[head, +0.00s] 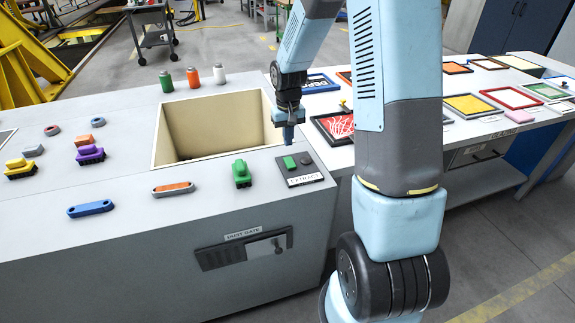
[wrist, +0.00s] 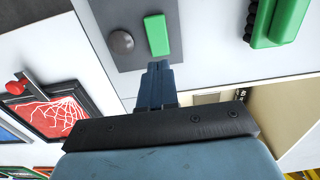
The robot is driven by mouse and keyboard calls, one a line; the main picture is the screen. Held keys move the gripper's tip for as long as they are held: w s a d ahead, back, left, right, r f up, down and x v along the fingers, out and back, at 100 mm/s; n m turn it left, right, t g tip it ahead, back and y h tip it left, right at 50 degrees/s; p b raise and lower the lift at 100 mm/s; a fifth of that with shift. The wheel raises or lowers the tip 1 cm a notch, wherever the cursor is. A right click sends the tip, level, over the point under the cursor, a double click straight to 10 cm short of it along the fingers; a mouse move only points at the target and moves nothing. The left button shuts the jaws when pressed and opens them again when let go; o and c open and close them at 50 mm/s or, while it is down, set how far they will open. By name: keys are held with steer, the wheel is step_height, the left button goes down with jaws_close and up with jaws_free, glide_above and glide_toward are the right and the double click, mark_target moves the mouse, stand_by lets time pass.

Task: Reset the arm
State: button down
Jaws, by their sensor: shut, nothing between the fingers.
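My gripper (head: 288,133) is shut and empty, pointing down just above the grey EXTRACT panel (head: 313,180). In the wrist view my gripper's closed fingers (wrist: 157,68) end close to the green button (wrist: 157,35) on that panel; I cannot tell whether they touch it. A dark round knob (wrist: 121,41) sits beside the button. My arm reaches over the bench from the right in the head view.
An open bin (head: 160,135) is sunk in the bench. A green toy vehicle (head: 241,174) stands left of the panel, with purple (head: 90,154) and yellow (head: 19,168) ones farther left. Small coloured bottles (head: 192,77) stand behind the bin. Framed panels (head: 470,105) lie at right.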

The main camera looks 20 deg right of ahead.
steer(key=shift+r, duration=0.65)
steer(key=s+r+t, duration=0.1)
steer(key=s+r, duration=0.4)
steer(key=r, duration=0.3)
steer(key=s+r+t, duration=0.2)
steer(key=s+r, duration=0.4)
steer(key=r, duration=0.3)
steer(key=s+r+t, duration=0.1)
steer(key=s+r, duration=0.3)
steer(key=s, duration=0.4)
steer(key=s+r+t, duration=0.1)
steer(key=s+r, duration=0.3)
steer(key=s, duration=0.5)
steer(key=shift+s+a+t, duration=0.15)
steer(key=shift+a+t, duration=0.15)
steer(key=shift+a, duration=0.05)
